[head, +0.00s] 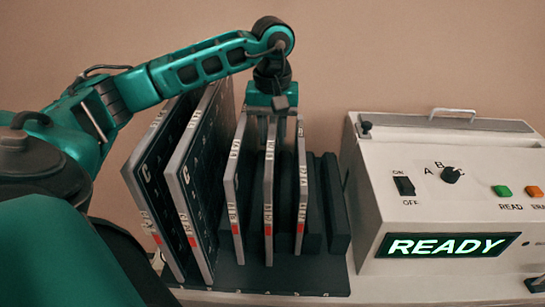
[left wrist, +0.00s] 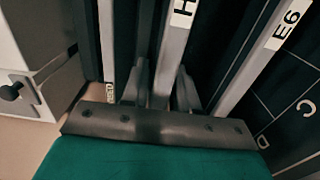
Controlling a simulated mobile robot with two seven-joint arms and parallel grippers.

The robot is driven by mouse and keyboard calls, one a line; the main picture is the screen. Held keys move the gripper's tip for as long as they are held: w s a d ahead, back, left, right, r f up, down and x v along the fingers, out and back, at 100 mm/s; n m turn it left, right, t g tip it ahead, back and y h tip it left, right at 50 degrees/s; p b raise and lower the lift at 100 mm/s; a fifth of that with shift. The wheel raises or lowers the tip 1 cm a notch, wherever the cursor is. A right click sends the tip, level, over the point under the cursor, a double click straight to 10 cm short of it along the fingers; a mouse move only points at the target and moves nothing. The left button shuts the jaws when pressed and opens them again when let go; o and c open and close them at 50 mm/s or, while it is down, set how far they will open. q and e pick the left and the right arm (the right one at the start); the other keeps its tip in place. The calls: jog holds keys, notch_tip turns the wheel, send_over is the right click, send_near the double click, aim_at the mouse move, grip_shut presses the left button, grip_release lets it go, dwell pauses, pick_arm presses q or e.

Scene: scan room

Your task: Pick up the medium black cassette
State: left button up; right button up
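Several upright cassettes with dark faces and pale grey edges stand in a dark rack (head: 285,282). Two large ones are at the left, and three smaller ones stand to their right. My left gripper (head: 272,125) points down over the middle smaller cassette (head: 269,190), at its top. In the left wrist view, the gripper's two fingers (left wrist: 162,90) lie on either side of a grey cassette edge (left wrist: 174,50) with a white label starting with H. I cannot tell whether they press on it. The cassette stands level with its neighbours. My right gripper is not in view.
Smaller cassettes stand close on the left (head: 236,185) and right (head: 302,185). The large cassettes (head: 190,185) rise higher at the left. Dark blocks (head: 335,205) fill the rack's right end. A white machine (head: 440,215) reading READY stands at the right.

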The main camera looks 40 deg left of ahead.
pick_arm(q)
grip_shut()
jog(key=shift+r, duration=0.15)
dwell(0.9)
